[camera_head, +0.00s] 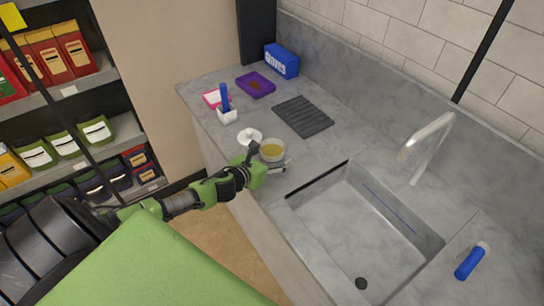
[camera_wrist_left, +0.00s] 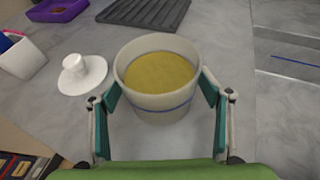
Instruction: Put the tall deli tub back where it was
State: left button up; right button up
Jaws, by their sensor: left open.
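The deli tub (camera_head: 272,151) stands upright on the grey counter, left of the sink. In the left wrist view the tub (camera_wrist_left: 157,100) is pale, with a blue line around it and a yellowish content inside. My left gripper (camera_head: 270,162) is open, its green fingers on either side of the tub. In the left wrist view the fingertips of the left gripper (camera_wrist_left: 158,88) flank the tub's near half; whether they touch it I cannot tell. My right gripper is not in view.
A white knobbed lid (camera_head: 250,136) lies beside the tub. A white holder (camera_head: 227,116), purple tray (camera_head: 256,85), blue gloves box (camera_head: 281,60) and dark ridged mat (camera_head: 303,116) are farther back. The sink (camera_head: 352,230) and faucet (camera_head: 428,145) are to the right.

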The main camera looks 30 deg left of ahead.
pick_arm(q)
jog(key=shift+r, duration=0.2)
jog(key=shift+s, duration=0.3)
jog(key=v, duration=1.1)
jog(key=shift+s+r, duration=0.15)
